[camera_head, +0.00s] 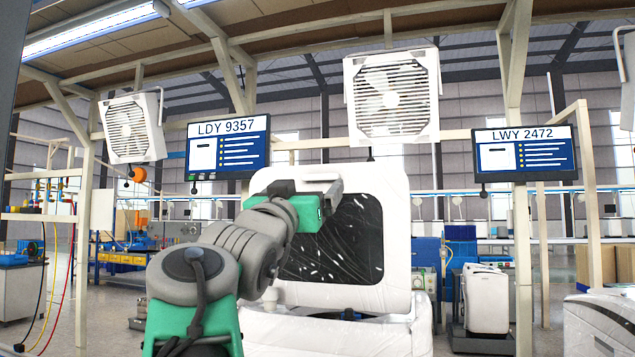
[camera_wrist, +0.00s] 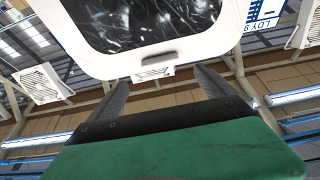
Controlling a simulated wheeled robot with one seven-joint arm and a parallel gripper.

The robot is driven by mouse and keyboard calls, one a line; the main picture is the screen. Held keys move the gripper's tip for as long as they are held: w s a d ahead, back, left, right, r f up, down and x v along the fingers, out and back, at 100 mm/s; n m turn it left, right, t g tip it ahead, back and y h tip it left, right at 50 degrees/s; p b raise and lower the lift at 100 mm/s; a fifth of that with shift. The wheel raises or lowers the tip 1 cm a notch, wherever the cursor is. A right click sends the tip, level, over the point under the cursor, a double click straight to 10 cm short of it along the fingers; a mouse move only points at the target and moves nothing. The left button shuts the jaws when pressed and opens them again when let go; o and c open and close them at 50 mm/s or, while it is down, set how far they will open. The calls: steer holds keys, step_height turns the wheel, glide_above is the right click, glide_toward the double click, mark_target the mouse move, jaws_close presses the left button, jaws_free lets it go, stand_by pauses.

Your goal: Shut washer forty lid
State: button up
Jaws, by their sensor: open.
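The washer lid (camera_head: 398,220) stands upright and open in the head view, a white frame around a dark window. The white washer body (camera_head: 300,335) is below it, partly hidden by my arm; no number forty is readable. My gripper (camera_head: 331,192) is in front of the lid's upper left part and covers some of it. In the wrist view the lid (camera_wrist: 85,58) fills the top, and a small pale handle-like tab (camera_wrist: 152,73) on its edge appears between the spread fingers of my gripper (camera_wrist: 158,78). The fingers are open; contact cannot be told.
Screens LDY 9357 (camera_head: 228,146) and LWY 2472 (camera_head: 525,153) hang left and right behind the lid. A white fan (camera_head: 391,97) hangs above it. Another white machine (camera_head: 486,300) stands at right, and a white one (camera_head: 600,325) at the right edge. Wooden posts stand around.

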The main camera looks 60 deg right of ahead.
mark_target(319, 177)
steer(key=p+x, duration=0.3)
steer(key=x, duration=0.4)
steer(key=shift+d+r, duration=0.1)
steer(key=shift+d, duration=0.3)
